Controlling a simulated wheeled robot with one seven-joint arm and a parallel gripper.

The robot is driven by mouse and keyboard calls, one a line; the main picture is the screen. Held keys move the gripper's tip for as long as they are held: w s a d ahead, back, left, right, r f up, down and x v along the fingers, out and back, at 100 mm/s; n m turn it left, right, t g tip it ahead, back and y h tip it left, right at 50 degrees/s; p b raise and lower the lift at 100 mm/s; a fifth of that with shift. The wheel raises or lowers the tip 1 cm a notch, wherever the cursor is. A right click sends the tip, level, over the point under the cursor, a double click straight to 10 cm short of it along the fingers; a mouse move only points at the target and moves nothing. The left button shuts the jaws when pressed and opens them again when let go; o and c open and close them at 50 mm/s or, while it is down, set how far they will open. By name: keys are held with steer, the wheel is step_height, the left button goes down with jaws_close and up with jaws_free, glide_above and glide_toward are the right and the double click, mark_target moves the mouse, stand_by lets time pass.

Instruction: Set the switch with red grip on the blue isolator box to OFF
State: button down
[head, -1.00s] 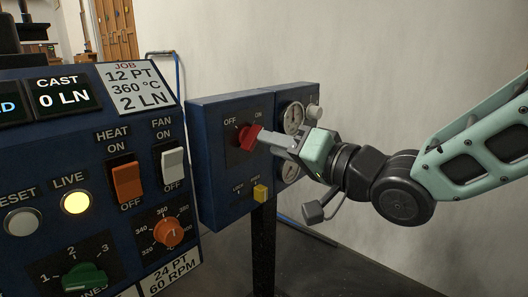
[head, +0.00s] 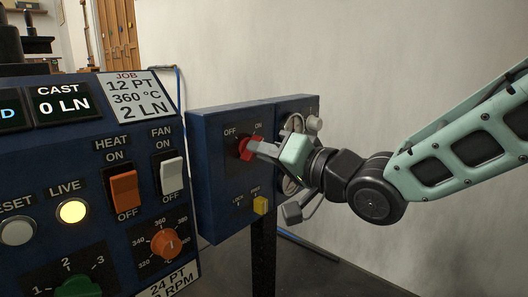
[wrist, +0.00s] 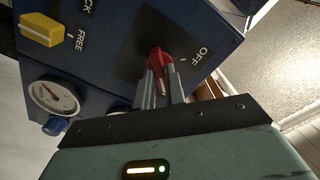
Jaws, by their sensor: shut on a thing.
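The switch's red grip (head: 245,148) is on the front of the blue isolator box (head: 217,195), below the OFF and ON labels. My gripper (head: 262,148) comes from the right with its fingers shut on the red grip. In the wrist view the red grip (wrist: 156,60) shows between the two fingers (wrist: 163,85), with the OFF label just to its right. The ON label is not visible there. The fingers hide part of the grip, so I cannot tell its exact angle.
A yellow LOCK/FREE knob (head: 260,205) sits below the switch. Round gauges (head: 292,120) are on the box behind my gripper. A control panel (head: 90,175) with HEAT and FAN switches stands close on the left. The wall side at right is clear.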

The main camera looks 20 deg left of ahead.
steer(key=shift+s+f+n+b, duration=0.1)
steer(key=shift+n+b, duration=2.5)
steer(key=shift+n, duration=6.3)
steer(key=c, duration=1.5)
jaws_free()
steer(key=shift+o, duration=0.2)
